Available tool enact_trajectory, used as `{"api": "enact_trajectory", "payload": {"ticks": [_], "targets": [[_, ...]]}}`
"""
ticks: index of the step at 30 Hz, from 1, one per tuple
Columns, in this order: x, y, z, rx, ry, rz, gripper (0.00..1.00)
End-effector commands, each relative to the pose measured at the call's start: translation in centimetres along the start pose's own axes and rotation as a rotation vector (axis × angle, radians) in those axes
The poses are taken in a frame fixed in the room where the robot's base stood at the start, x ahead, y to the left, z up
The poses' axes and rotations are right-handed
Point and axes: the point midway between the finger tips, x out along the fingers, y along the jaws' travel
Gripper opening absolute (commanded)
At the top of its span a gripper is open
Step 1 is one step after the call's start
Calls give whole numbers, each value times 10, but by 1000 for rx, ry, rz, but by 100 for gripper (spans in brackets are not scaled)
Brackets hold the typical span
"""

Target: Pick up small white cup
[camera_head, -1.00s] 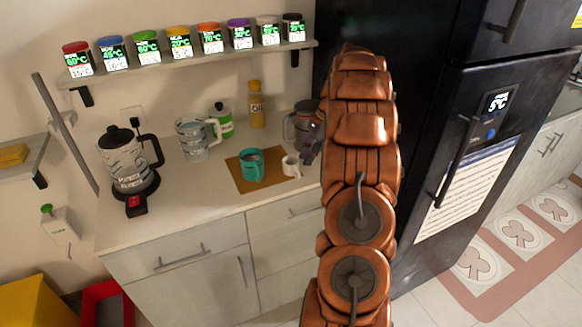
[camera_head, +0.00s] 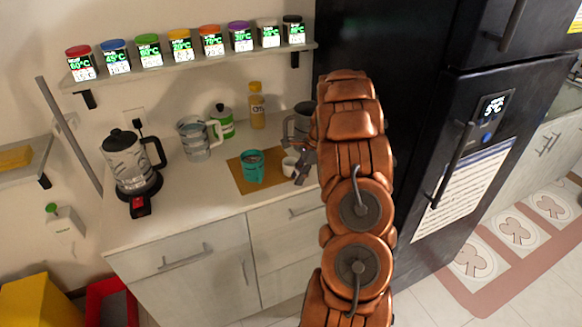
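The small white cup (camera_head: 289,165) stands upright on the right part of a brown mat (camera_head: 240,178) on the counter, just right of a teal cup (camera_head: 252,168). My gripper (camera_head: 299,172) is at the cup's right side, its dark fingers very close to it. My gripper partly covers the cup's right side, where its handle is. I cannot tell whether the fingers touch the cup, or how far apart they are. My copper-coloured arm reaches up from the bottom of the view.
A kettle (camera_head: 128,160), a large patterned mug (camera_head: 196,138), a green-and-white bottle (camera_head: 223,122) and an oil bottle (camera_head: 257,108) stand behind or left of the mat. A grey jug (camera_head: 296,126) is behind my gripper. The black fridge (camera_head: 430,110) stands to the right. The counter front is clear.

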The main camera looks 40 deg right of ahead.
Motion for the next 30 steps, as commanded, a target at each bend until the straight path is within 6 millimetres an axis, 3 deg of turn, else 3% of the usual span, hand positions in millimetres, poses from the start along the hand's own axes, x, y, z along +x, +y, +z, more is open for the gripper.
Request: {"api": "enact_trajectory", "payload": {"ticks": [4, 11, 30], "targets": [[0, 0, 0, 0, 0, 0, 25], [0, 0, 0, 0, -1, 1, 1], [-1, 0, 1, 0, -1, 1, 0]]}}
